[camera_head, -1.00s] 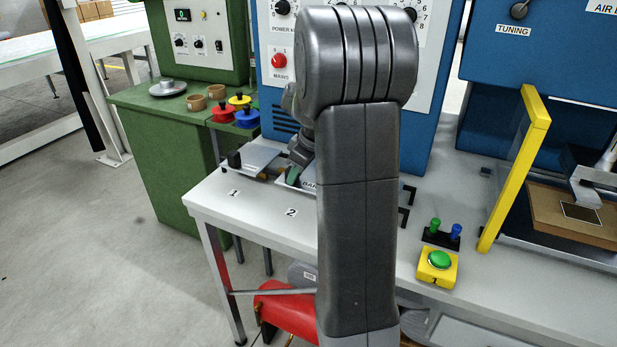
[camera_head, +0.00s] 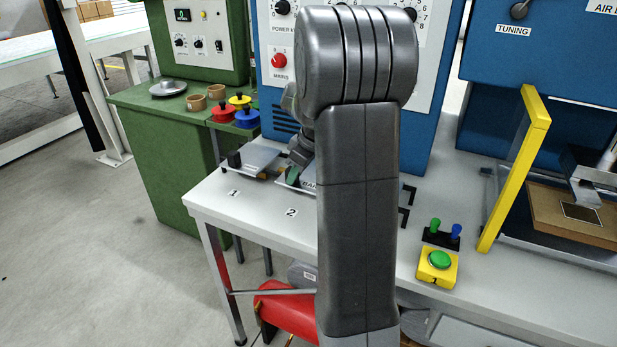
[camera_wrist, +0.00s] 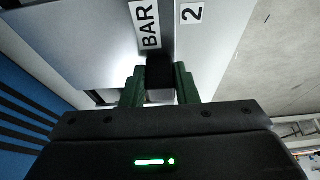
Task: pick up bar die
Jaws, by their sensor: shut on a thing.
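The bar die is a pale grey plate with a white BAR label and a black block-like handle. In the wrist view its label (camera_wrist: 147,25) is at the top and its black handle (camera_wrist: 160,72) sits between the green fingers. My gripper (camera_wrist: 160,88) is shut on that handle. In the head view the die's plate (camera_head: 282,181) lies at the table by the number 2 marker, partly hidden by my arm. My gripper (camera_head: 297,165) shows only in part there. I cannot tell whether the plate touches the table.
Another plate (camera_head: 262,157) with a black handle lies left, near marker 1 (camera_head: 234,193). A blue machine (camera_head: 278,110) stands close behind. A yellow button box (camera_head: 437,265) and yellow frame (camera_head: 515,170) are right. The table's (camera_head: 260,222) front left is clear.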

